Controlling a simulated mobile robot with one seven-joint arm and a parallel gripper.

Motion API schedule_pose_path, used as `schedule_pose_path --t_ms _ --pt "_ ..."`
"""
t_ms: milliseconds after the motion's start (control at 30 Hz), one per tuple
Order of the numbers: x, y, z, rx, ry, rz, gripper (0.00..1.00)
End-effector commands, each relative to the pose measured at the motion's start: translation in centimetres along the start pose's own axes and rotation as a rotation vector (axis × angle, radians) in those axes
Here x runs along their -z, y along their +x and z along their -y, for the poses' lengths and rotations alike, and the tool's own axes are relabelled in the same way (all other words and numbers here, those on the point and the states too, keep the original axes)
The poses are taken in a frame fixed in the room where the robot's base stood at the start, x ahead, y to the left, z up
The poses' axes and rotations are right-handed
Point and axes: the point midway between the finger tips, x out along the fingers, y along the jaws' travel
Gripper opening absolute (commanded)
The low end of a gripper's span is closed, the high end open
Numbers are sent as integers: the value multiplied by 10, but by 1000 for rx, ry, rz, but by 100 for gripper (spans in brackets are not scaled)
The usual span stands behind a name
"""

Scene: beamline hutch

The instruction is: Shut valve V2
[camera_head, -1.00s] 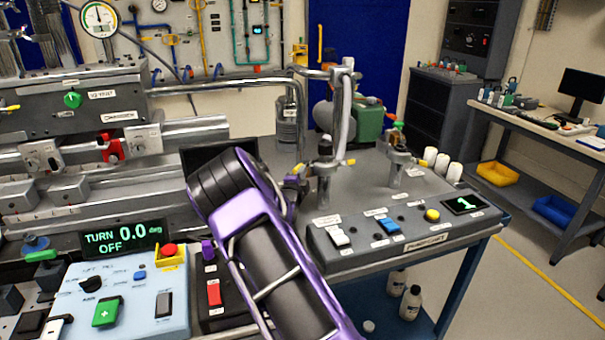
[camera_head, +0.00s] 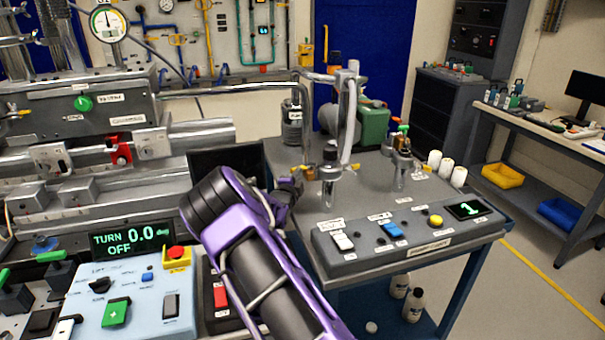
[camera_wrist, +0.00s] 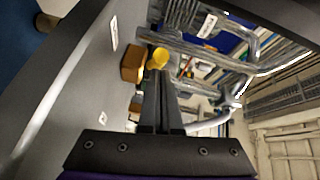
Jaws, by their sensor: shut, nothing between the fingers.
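Two metal valve posts stand on the pump cart (camera_head: 285,152), a left post (camera_head: 329,172) and a right post (camera_head: 401,165). Their small labels are too blurred to tell which is V2. The right post has a green and orange top and a yellow tip at its side. A small yellow part (camera_head: 297,170) shows just left of the left post. My gripper (camera_head: 294,184) is beside it, partly hidden by my purple arm. In the wrist view, my shut, empty fingers (camera_wrist: 161,84) point at a yellow rounded end (camera_wrist: 158,58). I cannot tell whether they touch it.
A control box (camera_head: 410,236) with switches and a display showing 1 fills the cart's front edge. A bent metal pipe (camera_head: 240,88) and a grey hose (camera_head: 346,120) rise near the left post. A bench with a control panel (camera_head: 135,305) lies left.

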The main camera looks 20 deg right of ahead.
Motion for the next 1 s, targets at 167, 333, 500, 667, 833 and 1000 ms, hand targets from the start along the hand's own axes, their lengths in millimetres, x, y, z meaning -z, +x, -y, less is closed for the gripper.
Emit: schedule_pose_path --t_ms 167,333,500,667,833,1000 --pt "-10 3 2 1 0 3 0" --pt "-15 5 3 1 -1 2 0" --pt "-17 6 4 1 0 1 0" --pt "-18 7 4 1 0 1 0" --pt "-18 7 4 1 0 1 0" --pt "-17 5 4 0 0 0 0"
